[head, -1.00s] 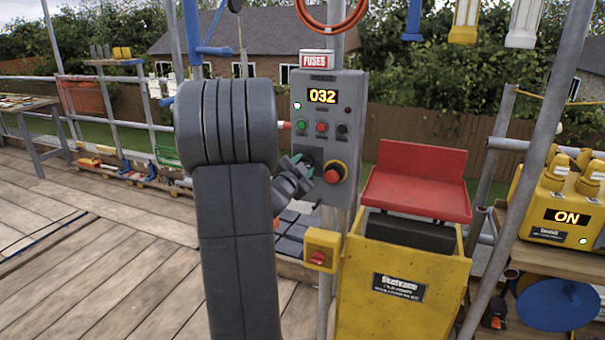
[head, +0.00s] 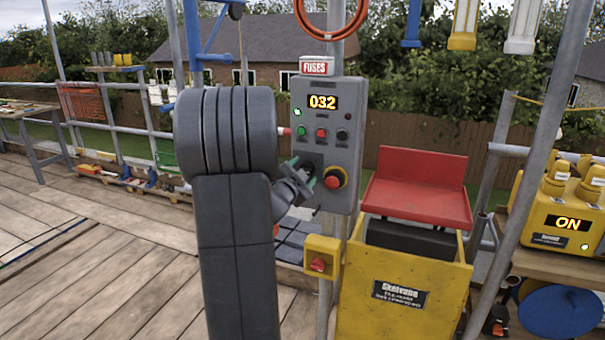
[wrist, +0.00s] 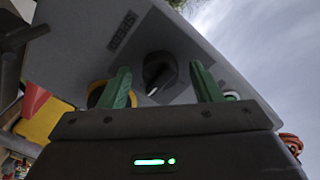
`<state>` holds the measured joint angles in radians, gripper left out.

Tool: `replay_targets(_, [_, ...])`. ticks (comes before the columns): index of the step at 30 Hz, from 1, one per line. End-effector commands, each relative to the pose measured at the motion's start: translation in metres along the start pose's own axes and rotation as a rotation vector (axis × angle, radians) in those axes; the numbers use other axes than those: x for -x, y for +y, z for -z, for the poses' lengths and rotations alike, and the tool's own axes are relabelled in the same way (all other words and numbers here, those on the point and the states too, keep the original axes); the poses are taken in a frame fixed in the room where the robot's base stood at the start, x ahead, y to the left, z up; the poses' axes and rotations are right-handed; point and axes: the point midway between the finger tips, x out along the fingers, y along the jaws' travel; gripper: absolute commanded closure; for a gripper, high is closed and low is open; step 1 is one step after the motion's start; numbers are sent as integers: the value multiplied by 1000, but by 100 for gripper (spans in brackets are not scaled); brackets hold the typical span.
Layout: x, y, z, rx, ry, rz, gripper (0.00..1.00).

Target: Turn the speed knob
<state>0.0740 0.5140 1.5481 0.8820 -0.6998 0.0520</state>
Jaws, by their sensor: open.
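The black speed knob (wrist: 159,73) sits on the grey control panel (head: 347,112), beside a "SPEED" label (wrist: 122,30) in the wrist view. A white mark shows on the knob's lower edge there. My gripper (wrist: 160,88) is open, with one green finger to each side of the knob in the picture. I cannot tell whether the fingers touch it. In the head view my gripper (head: 305,172) is at the panel's lower left, and the knob (head: 308,167) is partly hidden behind it. The panel's display (head: 322,102) reads 032.
A red emergency button on a yellow ring (head: 334,179) is close to the right of my gripper. Green (head: 301,130), red (head: 321,133) and black (head: 342,134) controls sit above. A yellow box with a red switch (head: 321,257) and a yellow bin (head: 410,300) stand below.

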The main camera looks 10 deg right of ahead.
Motion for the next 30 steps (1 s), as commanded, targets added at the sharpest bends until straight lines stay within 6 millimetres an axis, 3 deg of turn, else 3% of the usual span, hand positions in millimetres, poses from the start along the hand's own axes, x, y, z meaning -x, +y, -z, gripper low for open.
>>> replay_targets(5, [19, 0, -1, -1, -2, 1, 42])
replay_targets(19, [116, -1, -1, -2, -2, 2, 42])
replay_targets(24, [133, 0, 0, -1, -1, 1, 42])
replay_targets(30, [138, 0, 0, -1, 0, 0, 42])
